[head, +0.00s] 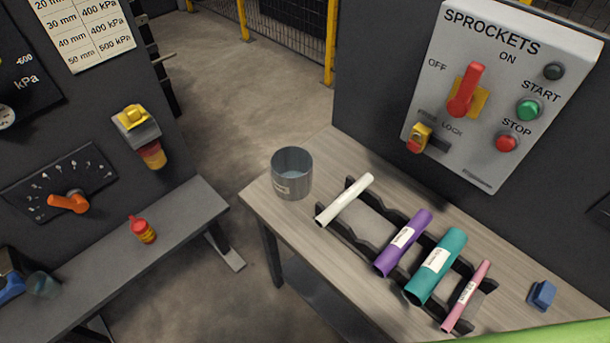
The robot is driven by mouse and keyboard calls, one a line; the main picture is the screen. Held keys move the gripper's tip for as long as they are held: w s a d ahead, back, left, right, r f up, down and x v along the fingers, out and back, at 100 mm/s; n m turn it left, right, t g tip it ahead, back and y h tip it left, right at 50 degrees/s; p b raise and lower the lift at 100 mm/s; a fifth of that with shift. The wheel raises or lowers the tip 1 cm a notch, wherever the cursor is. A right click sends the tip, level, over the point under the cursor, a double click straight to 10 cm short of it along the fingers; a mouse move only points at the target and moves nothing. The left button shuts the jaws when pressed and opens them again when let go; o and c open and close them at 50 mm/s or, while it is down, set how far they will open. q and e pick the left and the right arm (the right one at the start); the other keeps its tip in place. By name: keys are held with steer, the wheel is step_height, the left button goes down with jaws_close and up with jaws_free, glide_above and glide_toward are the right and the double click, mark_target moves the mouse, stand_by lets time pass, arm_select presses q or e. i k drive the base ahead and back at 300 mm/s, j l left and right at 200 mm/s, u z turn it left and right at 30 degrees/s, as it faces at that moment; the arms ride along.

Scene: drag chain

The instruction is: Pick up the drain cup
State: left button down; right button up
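The drain cup appears to be the grey metal cup (292,176) with a small label on its side. It stands upright and open-topped at the far left corner of the wooden-topped table (275,208). Its inside looks empty. Neither of my grippers shows in the head view, so nothing is seen touching the cup.
A black rack (398,212) beside the cup holds white (345,199), purple (403,243), teal (436,265) and pink (466,297) tubes. A blue block (542,295) lies at right. A sprockets control panel (505,90) rises behind.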

mark_target(41, 284)
steer(key=u, duration=2.05)
